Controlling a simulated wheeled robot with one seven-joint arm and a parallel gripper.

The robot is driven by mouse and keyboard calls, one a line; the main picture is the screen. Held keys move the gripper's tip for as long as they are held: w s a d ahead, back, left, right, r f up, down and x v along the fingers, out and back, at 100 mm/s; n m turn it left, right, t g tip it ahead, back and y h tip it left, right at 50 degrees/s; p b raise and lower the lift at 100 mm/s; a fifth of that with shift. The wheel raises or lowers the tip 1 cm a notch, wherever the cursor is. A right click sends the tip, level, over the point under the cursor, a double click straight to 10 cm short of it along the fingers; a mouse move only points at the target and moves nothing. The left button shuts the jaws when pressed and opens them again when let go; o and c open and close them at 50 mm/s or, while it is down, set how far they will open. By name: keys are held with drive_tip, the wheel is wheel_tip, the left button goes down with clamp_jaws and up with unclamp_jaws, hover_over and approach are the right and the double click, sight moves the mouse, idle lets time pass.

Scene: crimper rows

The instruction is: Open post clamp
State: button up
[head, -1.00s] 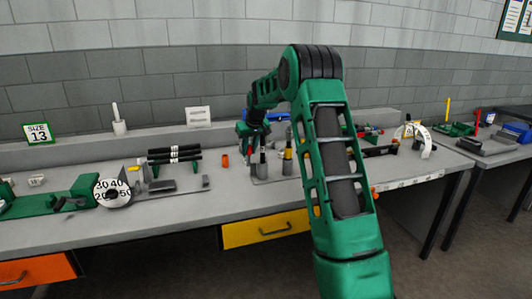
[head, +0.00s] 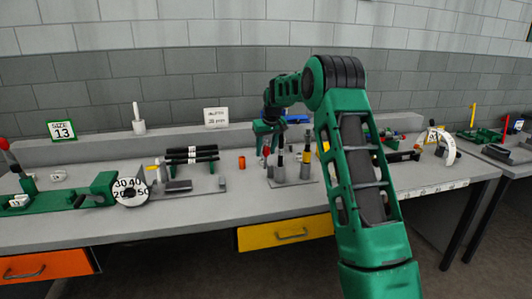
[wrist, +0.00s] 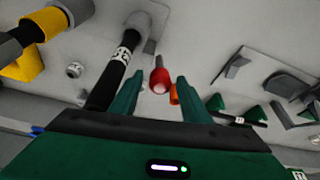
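My gripper (head: 267,146) points down at the left of two upright posts on a grey plate. In the wrist view, my gripper (wrist: 160,85) is open, and a red-tipped knob (wrist: 159,78) shows between and beyond its fingers. I cannot tell whether they touch it. The black-banded post (head: 280,162) stands close beside my gripper; in the wrist view this dark post with a white label (wrist: 115,75) passes by the left finger. The yellow-banded post (head: 305,160) stands to its right; its yellow part (wrist: 45,22) is at the wrist view's upper left. Which part is the clamp is unclear.
An orange cylinder (head: 241,162) stands left of the posts, and a rack of black rods (head: 192,156) is further left. A dial (head: 131,191) sits near the left end. The bench front (head: 220,205) is clear. A white arch (head: 445,145) stands at right.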

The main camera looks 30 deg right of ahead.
drive_tip(key=v, duration=1)
drive_tip(key=shift+r, duration=0.3)
drive_tip(key=shift+s, duration=0.15)
drive_tip(key=s+a+m+g, duration=0.2)
drive_tip(key=s+m, duration=0.1)
drive_tip(key=s, duration=2.6)
drive_tip(key=s+a+f, duration=0.2)
drive_tip(key=s+f, duration=0.1)
drive_tip(key=s, duration=0.6)
drive_tip(key=s+a+f+m+g, duration=0.1)
drive_tip(key=s+a+f, duration=0.1)
drive_tip(key=s, duration=0.7)
drive_tip(key=s+a+f+m, duration=0.1)
drive_tip(key=s+a+f, duration=0.1)
drive_tip(key=s, duration=0.6)
drive_tip(key=shift+s+f+g+y, duration=0.4)
drive_tip(key=shift+f, duration=0.45)
drive_tip(key=shift+a, duration=0.15)
